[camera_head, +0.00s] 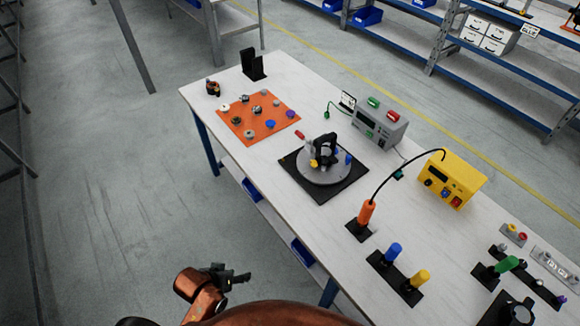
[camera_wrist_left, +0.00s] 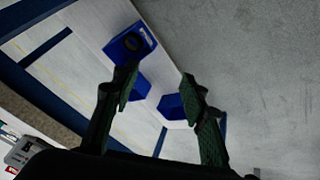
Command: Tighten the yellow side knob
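A small black par can in a yoke (camera_head: 325,148) stands on a round grey plate (camera_head: 318,176) over a black square mat (camera_head: 341,191) in the middle of the table. A small yellow spot, apparently the yellow side knob (camera_head: 314,163), shows low on its left side. My left gripper (camera_head: 230,274) is off the near edge of the table, well apart from the par can. In the left wrist view its two dark fingers (camera_wrist_left: 159,77) are spread with nothing between them. My right gripper is not in view.
An orange mat (camera_head: 233,131) holds several small parts at the table's far left. A grey box (camera_head: 380,123) and a yellow box (camera_head: 463,170) stand behind the plate. Upright coloured tools, including an orange one (camera_head: 366,212), stand to the right. Blue bins (camera_wrist_left: 128,44) sit under the table.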

